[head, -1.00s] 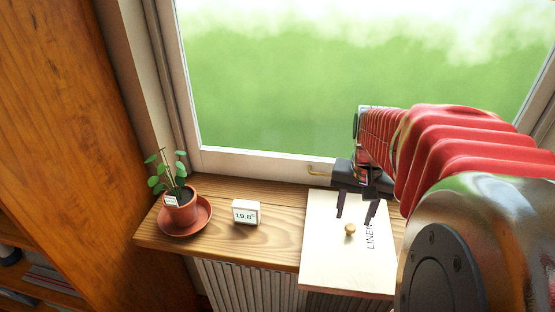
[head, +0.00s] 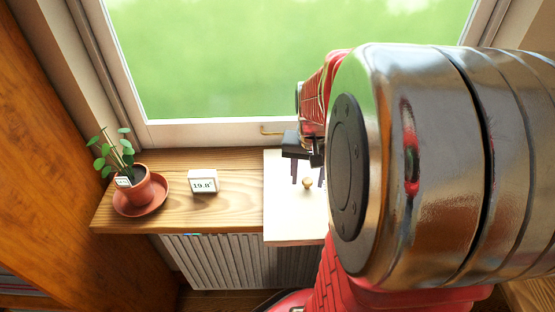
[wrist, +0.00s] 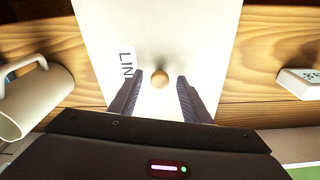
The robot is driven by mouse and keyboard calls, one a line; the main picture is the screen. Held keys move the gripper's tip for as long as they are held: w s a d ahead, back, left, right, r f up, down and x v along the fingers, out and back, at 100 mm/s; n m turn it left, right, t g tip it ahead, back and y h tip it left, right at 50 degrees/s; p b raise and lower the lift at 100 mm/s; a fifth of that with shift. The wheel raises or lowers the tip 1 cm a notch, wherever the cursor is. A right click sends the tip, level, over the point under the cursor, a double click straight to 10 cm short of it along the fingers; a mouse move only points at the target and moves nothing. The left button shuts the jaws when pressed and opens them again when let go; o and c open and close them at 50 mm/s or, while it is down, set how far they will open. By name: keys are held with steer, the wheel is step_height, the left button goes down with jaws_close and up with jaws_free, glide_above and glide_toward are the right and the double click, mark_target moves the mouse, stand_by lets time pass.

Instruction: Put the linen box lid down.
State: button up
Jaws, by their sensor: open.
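The linen box lid (head: 283,222) is a pale flat panel with a small round wooden knob (head: 307,183). It lies on the wooden windowsill and its front edge juts out past the sill. In the wrist view the lid (wrist: 190,30) shows part of a "LINEN" label, and the knob (wrist: 160,77) sits between and just beyond my fingertips. My gripper (head: 308,181) is open above the lid, its fingers (wrist: 160,80) apart on either side of the knob and not touching it. My arm hides the lid's right part in the head view.
A potted plant (head: 137,184) on a terracotta saucer (head: 157,203) and a small white thermometer display (head: 203,182) stand left on the sill. A white mug (wrist: 38,98) shows in the wrist view. A radiator (head: 225,262) is below; the window is behind.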

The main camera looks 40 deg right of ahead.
steer(key=shift+c, duration=0.4)
jaws_close()
stand_by(0.4)
